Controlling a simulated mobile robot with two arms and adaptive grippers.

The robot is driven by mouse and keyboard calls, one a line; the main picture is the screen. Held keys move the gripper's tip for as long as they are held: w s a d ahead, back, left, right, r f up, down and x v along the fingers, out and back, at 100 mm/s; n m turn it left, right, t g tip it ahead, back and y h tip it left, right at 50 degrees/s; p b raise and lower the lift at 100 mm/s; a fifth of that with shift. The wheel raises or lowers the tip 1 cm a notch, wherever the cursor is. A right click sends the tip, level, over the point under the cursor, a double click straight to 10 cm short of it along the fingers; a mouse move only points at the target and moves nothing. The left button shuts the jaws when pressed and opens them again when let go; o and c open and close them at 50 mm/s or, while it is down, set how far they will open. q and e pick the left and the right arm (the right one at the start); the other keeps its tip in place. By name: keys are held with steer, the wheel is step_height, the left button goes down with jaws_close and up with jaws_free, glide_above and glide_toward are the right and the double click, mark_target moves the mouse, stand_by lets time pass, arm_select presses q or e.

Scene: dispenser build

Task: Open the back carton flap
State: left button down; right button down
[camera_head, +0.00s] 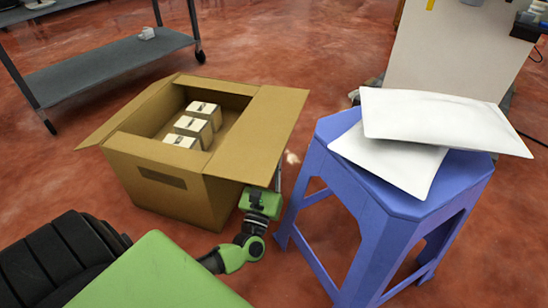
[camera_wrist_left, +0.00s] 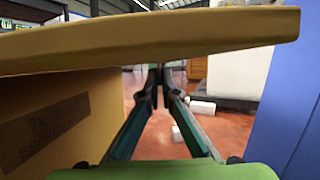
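An open brown carton (camera_head: 205,200) stands on the floor left of the stool. Its right flap (camera_head: 266,130) sticks outward toward the stool, and its left flap (camera_head: 110,122) slopes outward. The flap at the far side (camera_head: 216,86) shows as a narrow strip along the far rim; how far it is folded I cannot tell. My left gripper sits below the right flap, between carton and stool. In the left wrist view the flap (camera_wrist_left: 140,38) spans overhead, and the left gripper's fingers (camera_wrist_left: 160,82) come together with nothing visible between them. My right gripper is not in view.
Three small white-topped boxes (camera_head: 187,127) stand inside the carton. A blue stool (camera_head: 350,180) with white padded packets (camera_head: 440,118) stands close on the right. A grey shelf cart (camera_head: 100,68) is at the back left. Red floor is free behind the carton.

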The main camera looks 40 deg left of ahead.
arm_select(q)
steer(key=shift+r, duration=0.7)
steer(key=shift+d+r+p, duration=0.1)
steer(key=shift+p, duration=0.2)
steer(key=c, duration=2.3)
jaws_free()
steer(key=shift+w+r, duration=0.1)
steer(key=shift+f, duration=0.2)
steer(key=v, duration=1.2)
